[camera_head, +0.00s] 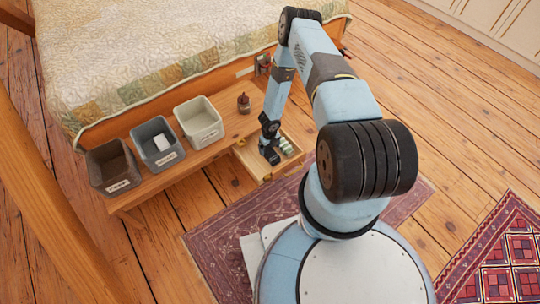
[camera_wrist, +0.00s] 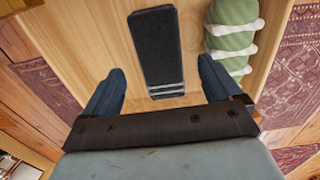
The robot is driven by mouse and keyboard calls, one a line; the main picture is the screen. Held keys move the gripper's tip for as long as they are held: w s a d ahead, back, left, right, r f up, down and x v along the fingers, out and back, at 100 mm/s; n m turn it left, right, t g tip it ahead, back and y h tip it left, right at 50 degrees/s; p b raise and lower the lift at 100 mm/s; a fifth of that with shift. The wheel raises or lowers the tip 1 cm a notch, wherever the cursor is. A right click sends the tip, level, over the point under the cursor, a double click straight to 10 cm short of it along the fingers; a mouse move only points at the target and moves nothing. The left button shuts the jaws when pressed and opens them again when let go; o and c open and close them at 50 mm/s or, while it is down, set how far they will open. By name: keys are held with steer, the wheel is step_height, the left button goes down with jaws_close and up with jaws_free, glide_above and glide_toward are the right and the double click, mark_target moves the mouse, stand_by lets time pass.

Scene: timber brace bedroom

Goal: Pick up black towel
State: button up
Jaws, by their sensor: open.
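The black towel (camera_wrist: 155,45) is a narrow folded strip with pale stripes near its lower end. It lies flat on the light wooden bottom of an open drawer (camera_wrist: 95,40). My gripper (camera_wrist: 161,66) is open, with one blue finger on each side of the towel's lower part in the wrist view. Nothing is held between the fingers, and I cannot tell how high they are above the towel. In the head view my gripper (camera_head: 270,155) reaches down into the drawer (camera_head: 252,165), and I cannot make out the towel there.
Green-and-white rolled items (camera_wrist: 232,35) lie right of the towel, near my right finger. The drawer belongs to a low wooden bench (camera_head: 160,184) bearing a brown bin (camera_head: 112,166), a grey bin (camera_head: 157,143), a white bin (camera_head: 199,122) and a brown bottle (camera_head: 243,103). A bed (camera_head: 150,50) stands behind.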

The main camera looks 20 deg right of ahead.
mark_target(270, 152)
steer(key=shift+s+f, duration=0.15)
steer(key=shift+f, duration=2.35)
steer(key=shift+d, duration=0.1)
steer(key=c, duration=1.1)
steer(key=shift+r, duration=0.15)
